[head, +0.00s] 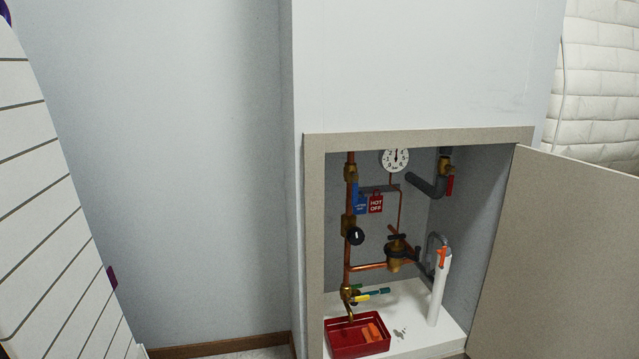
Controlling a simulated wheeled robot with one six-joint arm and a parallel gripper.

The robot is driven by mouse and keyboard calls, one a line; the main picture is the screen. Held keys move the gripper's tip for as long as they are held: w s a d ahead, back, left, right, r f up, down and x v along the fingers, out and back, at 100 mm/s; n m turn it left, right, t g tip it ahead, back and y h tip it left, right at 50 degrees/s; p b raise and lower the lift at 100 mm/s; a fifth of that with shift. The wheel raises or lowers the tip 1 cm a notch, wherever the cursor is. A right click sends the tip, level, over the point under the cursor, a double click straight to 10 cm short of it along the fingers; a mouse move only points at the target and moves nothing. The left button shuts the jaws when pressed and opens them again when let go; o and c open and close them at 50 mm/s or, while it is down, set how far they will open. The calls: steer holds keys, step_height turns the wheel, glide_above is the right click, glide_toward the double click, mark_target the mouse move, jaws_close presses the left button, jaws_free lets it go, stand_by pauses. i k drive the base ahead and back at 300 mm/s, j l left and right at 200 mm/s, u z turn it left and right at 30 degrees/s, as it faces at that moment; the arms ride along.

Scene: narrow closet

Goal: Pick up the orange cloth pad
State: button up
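An orange piece (374,331), which looks like the cloth pad, lies in a shallow red tray (360,350) at the bottom of an open wall cabinet. It rests toward the right side of the tray. It is small in the picture, and I cannot tell whether it is one folded piece or two pieces side by side. My gripper is not in the head view.
The tray stands on the white cabinet floor (408,318) under copper pipes (348,240) and a yellow-handled valve (362,297). A white tube (438,293) stands to its right. The beige door (560,260) is open to the right. A slatted white panel (45,190) is at left.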

mark_target(370, 333)
steer(key=u, duration=0.15)
steer(key=i+l, duration=0.1)
steer(key=i, duration=0.35)
steer(key=i+l+u, duration=0.15)
steer(key=i, duration=0.35)
steer(key=i+l, duration=0.1)
steer(key=i, duration=0.35)
steer(key=j+u, duration=0.05)
